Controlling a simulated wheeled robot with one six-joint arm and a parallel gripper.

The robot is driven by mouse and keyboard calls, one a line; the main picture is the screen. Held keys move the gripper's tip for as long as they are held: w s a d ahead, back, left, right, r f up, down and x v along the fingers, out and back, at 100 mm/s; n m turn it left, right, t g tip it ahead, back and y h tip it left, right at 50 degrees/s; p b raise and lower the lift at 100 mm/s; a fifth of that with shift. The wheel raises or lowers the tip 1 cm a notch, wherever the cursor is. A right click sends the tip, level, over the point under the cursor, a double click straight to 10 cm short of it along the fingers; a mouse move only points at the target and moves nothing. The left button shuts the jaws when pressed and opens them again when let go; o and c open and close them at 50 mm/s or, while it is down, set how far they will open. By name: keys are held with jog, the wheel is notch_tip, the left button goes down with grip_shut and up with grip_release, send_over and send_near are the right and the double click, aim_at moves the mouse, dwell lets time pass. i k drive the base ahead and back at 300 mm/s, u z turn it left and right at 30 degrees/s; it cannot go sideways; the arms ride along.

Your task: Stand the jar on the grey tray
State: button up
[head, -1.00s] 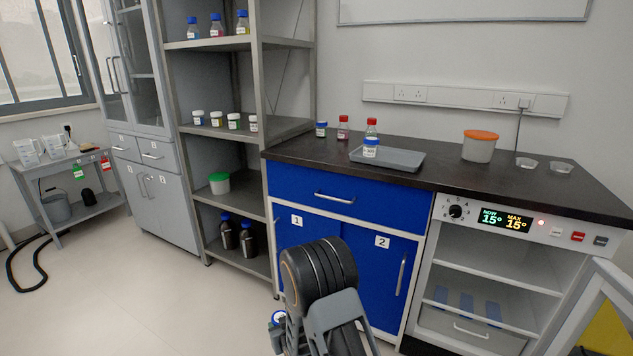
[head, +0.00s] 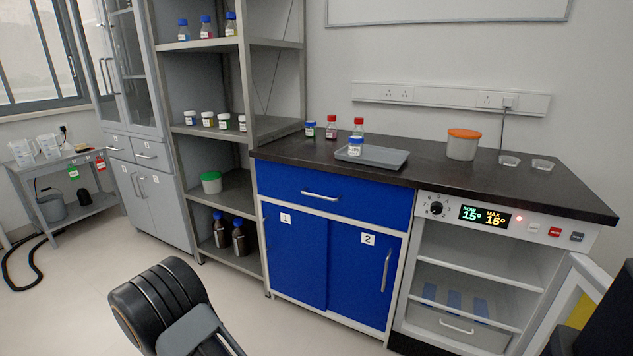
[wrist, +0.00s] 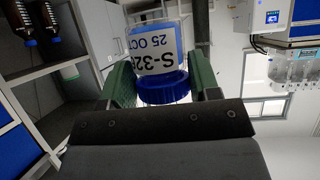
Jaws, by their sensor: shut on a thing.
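In the wrist view my gripper (wrist: 165,95) is shut on a clear jar (wrist: 155,38) with a blue cap and a white label; the cap is towards the palm. The label reads "S-326" and "25 OCT" upside down in that picture. In the head view the gripper and held jar are out of sight; only part of my arm shows. The grey tray (head: 392,157) lies on the dark counter. A small blue-capped jar (head: 355,147) stands at the tray's left end. Most of the tray is bare.
An orange-lidded tub (head: 462,146) and two small dishes (head: 509,160) are to the right. An open door (head: 570,300) stands at lower right.

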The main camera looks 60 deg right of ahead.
aim_at(386, 158)
jog(key=i, duration=1.95)
jog(key=z, duration=2.65)
